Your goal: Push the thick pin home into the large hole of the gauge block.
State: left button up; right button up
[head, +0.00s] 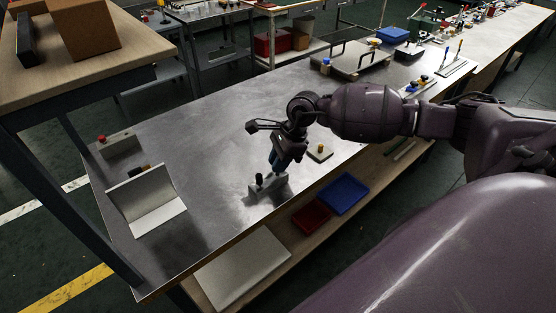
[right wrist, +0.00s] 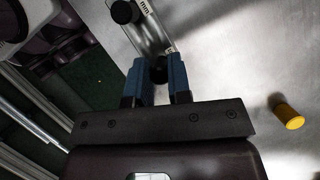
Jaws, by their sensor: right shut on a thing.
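The gauge block (head: 270,187) is a small grey block near the front edge of the metal bench. A black knobbed pin (head: 259,178) stands at its left end and also shows in the right wrist view (right wrist: 122,12). My right gripper (head: 277,164) is above the block's right part, pointing down. In the right wrist view its blue fingers (right wrist: 159,82) are shut on a dark round thing (right wrist: 159,70), apparently the thick pin. The block (right wrist: 150,30), with "mm" lettering, runs below the fingers. The large hole is hidden, so I cannot tell how deep the pin sits. My left gripper is out of view.
A white angled plate (head: 147,202) and a grey block with a red knob (head: 119,143) are at the left. Red (head: 311,216) and blue (head: 343,194) trays lie on the lower shelf. The bench middle is clear.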

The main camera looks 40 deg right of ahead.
jog(key=shift+f, duration=0.3)
jog(key=o, duration=0.9)
jog(key=v, duration=1)
jog(key=shift+s+d+r, duration=0.1)
jog(key=shift+d+r, duration=0.05)
jog(key=shift+r, duration=0.25)
